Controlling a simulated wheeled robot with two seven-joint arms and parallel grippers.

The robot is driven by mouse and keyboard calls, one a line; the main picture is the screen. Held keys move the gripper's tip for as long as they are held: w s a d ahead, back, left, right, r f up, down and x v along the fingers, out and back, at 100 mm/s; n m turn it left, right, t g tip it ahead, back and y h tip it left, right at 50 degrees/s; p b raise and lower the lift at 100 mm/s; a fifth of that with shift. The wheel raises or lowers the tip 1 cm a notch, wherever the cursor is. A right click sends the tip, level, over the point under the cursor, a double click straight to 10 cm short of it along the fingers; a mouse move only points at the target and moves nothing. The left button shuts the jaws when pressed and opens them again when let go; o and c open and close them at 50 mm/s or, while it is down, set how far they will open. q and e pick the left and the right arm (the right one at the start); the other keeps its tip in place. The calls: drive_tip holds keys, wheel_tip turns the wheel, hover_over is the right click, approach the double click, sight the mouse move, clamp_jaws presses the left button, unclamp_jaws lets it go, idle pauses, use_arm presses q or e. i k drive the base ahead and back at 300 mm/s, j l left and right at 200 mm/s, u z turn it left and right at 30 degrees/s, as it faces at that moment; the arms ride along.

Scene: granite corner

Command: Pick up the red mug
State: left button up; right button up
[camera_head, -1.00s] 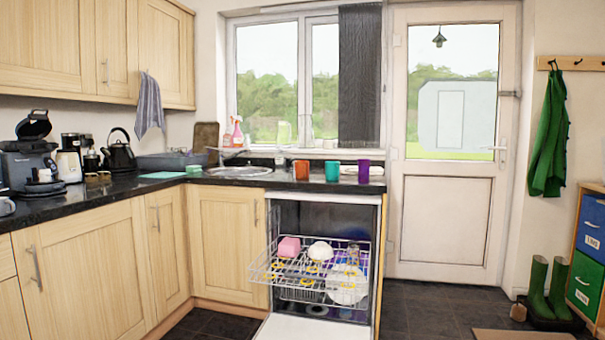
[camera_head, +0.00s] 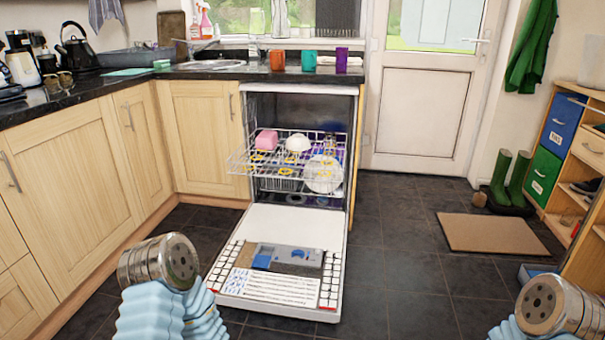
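An orange-red mug (camera_head: 278,60) stands on the dark counter (camera_head: 225,74) above the open dishwasher. A teal mug (camera_head: 309,61) and a purple mug (camera_head: 341,60) stand in a row to its right. My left arm shows at the lower left and my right arm at the lower right, each as a metal joint over a light-blue sleeve. Both are far from the mugs. Neither gripper's fingers show.
The dishwasher's door (camera_head: 293,225) is down, jutting into the floor space before the mugs. Its upper rack (camera_head: 290,160) is pulled out with dishes in it. Dark tiled floor is clear right of the door.

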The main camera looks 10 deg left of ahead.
sight(277, 57)
drive_tip(key=u, duration=0.2)
drive_tip(key=i+l+u, duration=0.3)
drive_tip(key=l+u, duration=0.3)
drive_tip(key=i+l+u, duration=0.25)
drive_tip(key=l, duration=0.15)
drive_tip(key=k, duration=0.1)
